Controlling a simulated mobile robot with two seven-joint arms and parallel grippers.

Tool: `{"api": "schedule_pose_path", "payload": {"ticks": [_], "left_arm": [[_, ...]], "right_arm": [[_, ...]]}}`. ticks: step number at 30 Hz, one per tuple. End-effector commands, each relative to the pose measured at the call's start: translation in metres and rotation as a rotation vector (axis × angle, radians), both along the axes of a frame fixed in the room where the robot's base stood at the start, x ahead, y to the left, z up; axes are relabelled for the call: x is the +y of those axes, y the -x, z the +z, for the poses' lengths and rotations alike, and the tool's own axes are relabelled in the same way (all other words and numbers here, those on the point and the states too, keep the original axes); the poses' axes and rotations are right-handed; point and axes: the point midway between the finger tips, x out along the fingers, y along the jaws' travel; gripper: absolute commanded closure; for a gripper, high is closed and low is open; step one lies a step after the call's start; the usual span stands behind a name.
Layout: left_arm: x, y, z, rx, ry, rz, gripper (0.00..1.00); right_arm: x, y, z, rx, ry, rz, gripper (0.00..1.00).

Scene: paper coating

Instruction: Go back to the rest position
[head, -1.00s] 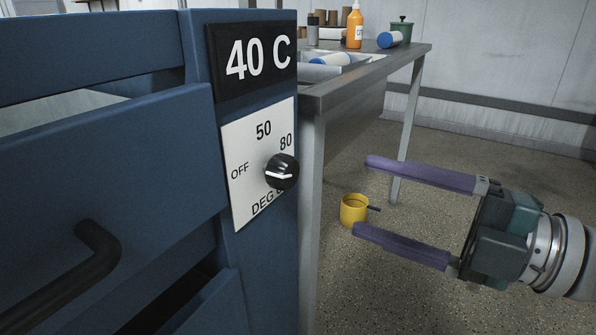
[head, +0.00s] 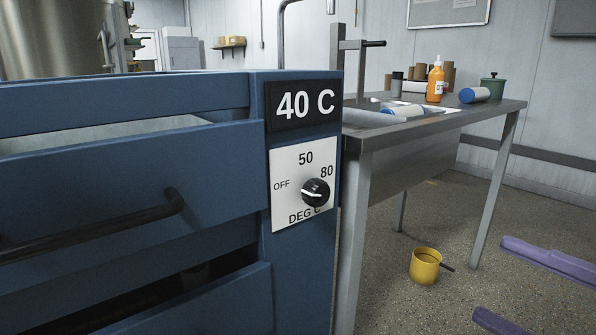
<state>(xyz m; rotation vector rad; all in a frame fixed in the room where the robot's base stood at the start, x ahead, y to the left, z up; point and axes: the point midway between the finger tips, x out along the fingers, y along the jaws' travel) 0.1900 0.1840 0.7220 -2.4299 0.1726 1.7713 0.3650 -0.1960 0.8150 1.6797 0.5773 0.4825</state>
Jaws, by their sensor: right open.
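My right gripper (head: 512,284) shows at the lower right edge of the head view. Only its two purple fingers are in view, spread apart with nothing between them. It is clear of the blue cabinet (head: 120,98) and to the right of the yellow cup on the floor. My left gripper is not in view. The cabinet's black dial (head: 315,192) has its white mark pointing left, toward OFF. The display (head: 302,103) above it reads 40 C.
The cabinet's upper drawer (head: 130,180) stands pulled out, with a dark handle. A yellow cup (head: 425,266) sits on the floor. The floor at right is open.

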Motion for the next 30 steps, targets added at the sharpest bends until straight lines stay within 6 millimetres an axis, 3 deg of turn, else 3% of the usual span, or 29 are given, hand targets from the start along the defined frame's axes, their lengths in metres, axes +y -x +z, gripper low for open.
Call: {"api": "schedule_pose_path", "payload": {"ticks": [3, 14, 18, 23, 30], "left_arm": [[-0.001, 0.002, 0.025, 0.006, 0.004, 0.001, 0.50], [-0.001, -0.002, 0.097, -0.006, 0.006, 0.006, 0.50], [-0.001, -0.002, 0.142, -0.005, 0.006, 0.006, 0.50], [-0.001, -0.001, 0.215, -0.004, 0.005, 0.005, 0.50], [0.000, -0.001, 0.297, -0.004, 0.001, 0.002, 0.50]], "right_arm": [[-0.001, -0.007, 0.025, 0.041, -0.043, -0.079, 0.19], [-0.018, -0.018, 0.081, 0.265, -0.231, -0.406, 0.19], [-0.026, -0.010, 0.111, 0.425, -0.344, -0.583, 0.19], [-0.029, 0.027, 0.153, 0.733, -0.517, -0.847, 0.19], [-0.006, 0.118, 0.205, 1.217, -0.671, -1.144, 0.19]]}}
